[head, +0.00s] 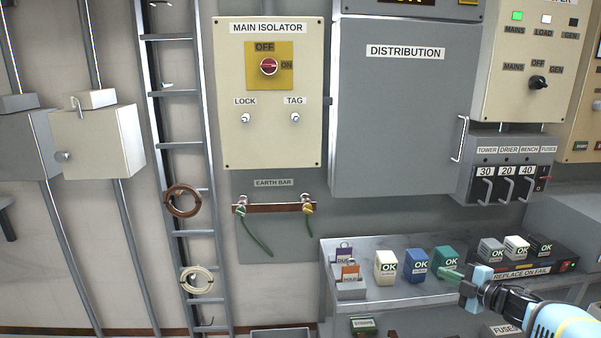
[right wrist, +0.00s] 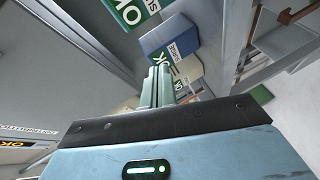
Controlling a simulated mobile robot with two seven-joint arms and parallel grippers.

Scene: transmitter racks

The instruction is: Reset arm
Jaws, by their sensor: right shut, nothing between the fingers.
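My right gripper (head: 452,274) comes in from the lower right in the head view. Its green fingers are shut with nothing between them, close in front of the teal fuse box (head: 446,259) on the grey shelf. In the right wrist view the shut fingers (right wrist: 160,72) point toward a blue OK box (right wrist: 172,42), and a green-and-white OK label (right wrist: 130,12) shows near the top edge. I cannot tell whether the fingertips touch a box. My left gripper is not in either view.
The main isolator (head: 268,140) and a cable ladder (head: 175,110) stand left.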

